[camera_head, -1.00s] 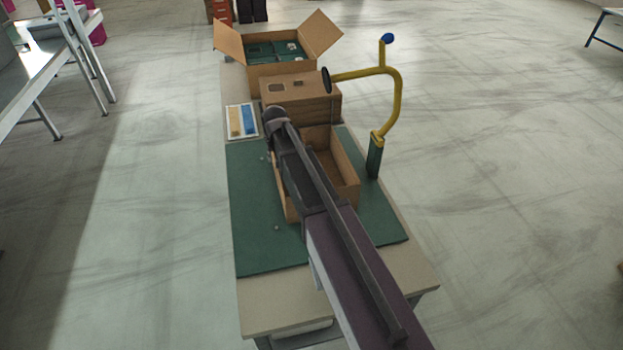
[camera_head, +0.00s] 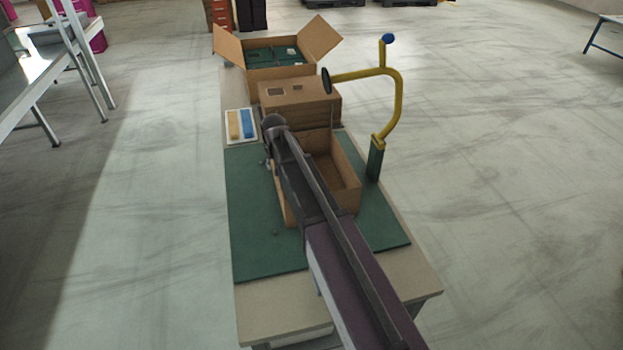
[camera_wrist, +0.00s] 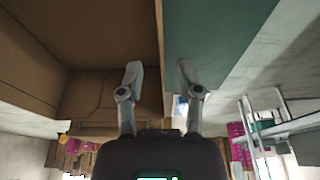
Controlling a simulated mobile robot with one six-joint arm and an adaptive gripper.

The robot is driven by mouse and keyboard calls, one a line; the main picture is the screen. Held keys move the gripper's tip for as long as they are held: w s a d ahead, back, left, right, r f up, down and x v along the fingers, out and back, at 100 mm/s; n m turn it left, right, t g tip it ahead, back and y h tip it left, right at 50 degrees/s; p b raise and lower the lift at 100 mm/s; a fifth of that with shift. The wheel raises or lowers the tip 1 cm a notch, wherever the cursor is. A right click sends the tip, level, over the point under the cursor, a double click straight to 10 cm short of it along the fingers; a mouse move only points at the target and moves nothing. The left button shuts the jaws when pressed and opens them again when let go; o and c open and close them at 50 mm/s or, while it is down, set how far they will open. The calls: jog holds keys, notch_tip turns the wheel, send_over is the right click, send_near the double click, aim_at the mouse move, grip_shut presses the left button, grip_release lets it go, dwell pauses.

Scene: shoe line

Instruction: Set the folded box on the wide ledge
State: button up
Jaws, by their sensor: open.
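An open-topped cardboard box (camera_head: 345,180) stands upright on the green mat (camera_head: 250,245) of a narrow table. My arm passes over its left side and hides part of it. My gripper (camera_wrist: 160,78) is open in the wrist view, with one finger on each side of the line of a box wall. The brown inside of the box (camera_wrist: 85,35) fills the left of that view, and the mat (camera_wrist: 215,40) lies to the right. I cannot tell whether the fingers touch the wall. In the head view my arm hides the fingertips. I cannot identify the wide ledge.
A closed carton (camera_head: 300,100) stands behind the box, and an open-flapped carton (camera_head: 270,72) with green contents is farther back. A yellow curved post (camera_head: 398,95) rises at the table's right edge. A blue-and-tan card (camera_head: 241,124) lies at left.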

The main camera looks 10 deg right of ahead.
jog(key=shift+b+x, duration=2.2)
jog(key=shift+x, duration=0.2)
jog(key=shift+w+a, duration=0.1)
jog(key=shift+c, duration=0.2)
grip_shut()
